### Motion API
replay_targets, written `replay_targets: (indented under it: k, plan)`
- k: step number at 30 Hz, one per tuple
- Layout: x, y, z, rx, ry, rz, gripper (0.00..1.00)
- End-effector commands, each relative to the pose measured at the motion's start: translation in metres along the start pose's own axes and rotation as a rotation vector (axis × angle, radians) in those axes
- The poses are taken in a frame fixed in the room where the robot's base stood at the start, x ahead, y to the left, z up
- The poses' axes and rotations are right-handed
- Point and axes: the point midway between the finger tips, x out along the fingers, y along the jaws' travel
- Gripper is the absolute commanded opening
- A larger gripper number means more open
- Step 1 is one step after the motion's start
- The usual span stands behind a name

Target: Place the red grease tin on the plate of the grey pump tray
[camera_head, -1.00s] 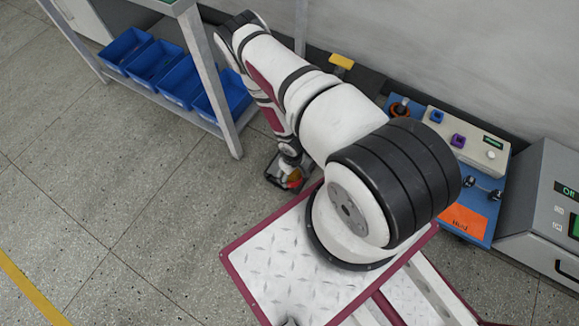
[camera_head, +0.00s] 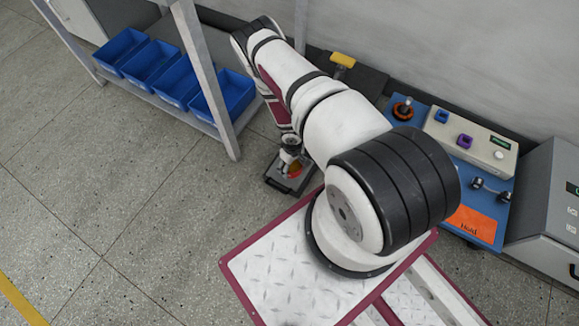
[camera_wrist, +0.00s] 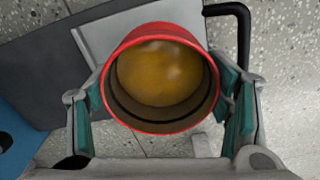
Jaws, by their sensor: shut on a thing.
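My gripper (camera_head: 291,160) is shut on the red grease tin (camera_head: 294,171), at the far end of my arm. In the wrist view my gripper (camera_wrist: 165,100) has its teal pads on both sides of the tin (camera_wrist: 128,50), whose open mouth shows yellow-brown grease. The grey pump tray (camera_head: 298,187) lies on the floor under the tin in the head view. Its light plate (camera_wrist: 100,38) and black handle (camera_wrist: 243,35) show beyond the tin in the wrist view. The tin covers part of the plate; I cannot tell whether they touch.
Blue bins (camera_head: 224,96) sit on a low shelf at left. A blue control panel (camera_head: 480,228) with knobs and a grey box (camera_head: 545,200) stand at right by the wall. Open tiled floor (camera_head: 150,210) lies left of the tray.

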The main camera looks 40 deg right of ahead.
Motion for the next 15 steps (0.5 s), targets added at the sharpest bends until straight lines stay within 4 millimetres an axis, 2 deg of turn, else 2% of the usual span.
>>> replay_targets:
  k: [3, 9, 15]
  plan:
    - [0.004, 0.006, -0.014, 0.004, 0.000, -0.003, 0.42]
    - [0.006, 0.010, -0.021, 0.000, -0.001, -0.001, 0.42]
    - [0.031, 0.009, -0.020, -0.002, -0.002, -0.001, 0.42]
